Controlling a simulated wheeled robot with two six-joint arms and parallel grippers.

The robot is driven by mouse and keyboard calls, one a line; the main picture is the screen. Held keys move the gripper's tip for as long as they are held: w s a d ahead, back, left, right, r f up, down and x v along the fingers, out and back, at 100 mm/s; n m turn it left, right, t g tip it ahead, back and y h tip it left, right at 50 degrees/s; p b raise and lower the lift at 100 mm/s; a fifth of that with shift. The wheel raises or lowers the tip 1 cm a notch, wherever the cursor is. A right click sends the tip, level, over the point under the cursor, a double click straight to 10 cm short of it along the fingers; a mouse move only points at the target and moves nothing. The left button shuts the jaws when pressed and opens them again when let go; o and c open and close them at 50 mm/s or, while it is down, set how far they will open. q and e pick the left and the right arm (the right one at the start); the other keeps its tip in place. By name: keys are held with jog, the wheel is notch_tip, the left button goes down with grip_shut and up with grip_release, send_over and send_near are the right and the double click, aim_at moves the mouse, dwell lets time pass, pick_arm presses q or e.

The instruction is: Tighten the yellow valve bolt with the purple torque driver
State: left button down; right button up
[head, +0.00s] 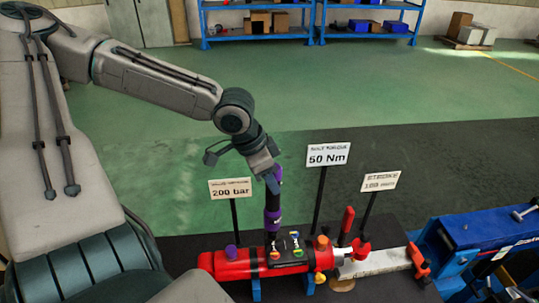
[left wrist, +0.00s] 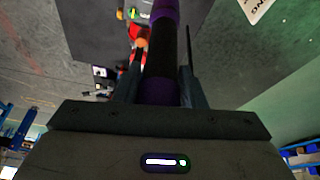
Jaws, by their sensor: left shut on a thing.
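My left gripper (head: 268,172) is shut on the upper part of the purple torque driver (head: 272,208). The driver has purple and black bands and stands close to upright. Its lower end is over or behind the red cylinder body (head: 230,263); I cannot tell whether it touches a bolt. In the left wrist view the driver (left wrist: 162,45) runs up between the two fingers. Small coloured bolts sit on the dark block on the red body, with a yellow one (head: 275,254) just below the driver. My right gripper does not show.
Signs on posts stand close by: "200 bar" (head: 231,188), "50 Nm" (head: 328,154) and a third (head: 381,181). A red upright handle (head: 347,220), a white rod part (head: 372,263) and a blue vise (head: 478,240) lie to the right. The green floor behind is clear.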

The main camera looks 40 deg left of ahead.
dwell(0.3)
pick_arm(q)
jog(key=shift+r+p, duration=1)
jog(key=shift+r, duration=1.6)
